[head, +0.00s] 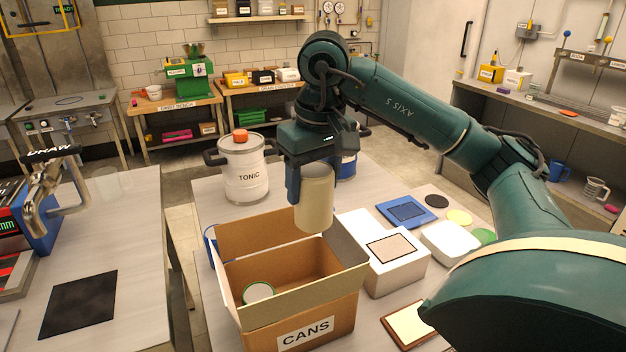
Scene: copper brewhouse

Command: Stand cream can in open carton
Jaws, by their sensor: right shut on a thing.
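The cream can (314,200) hangs upright in my right gripper (312,185), which is shut on it. The can is above the back right part of the open carton (302,333), whose front is labelled CANS. Its lower end is close to the carton's back right flap; I cannot tell whether they touch. The carton's flaps stand open. Another can with a pale top and green rim (258,292) stands inside at the front left. The rest of the carton floor that I see is bare. My left gripper is not in view.
A white TONIC keg (245,172) stands behind the carton, and a blue-and-white can (346,166) is partly hidden behind my gripper. A white box (396,262) stands close to the carton's right. A blue tray (406,211) and several small mats lie farther right.

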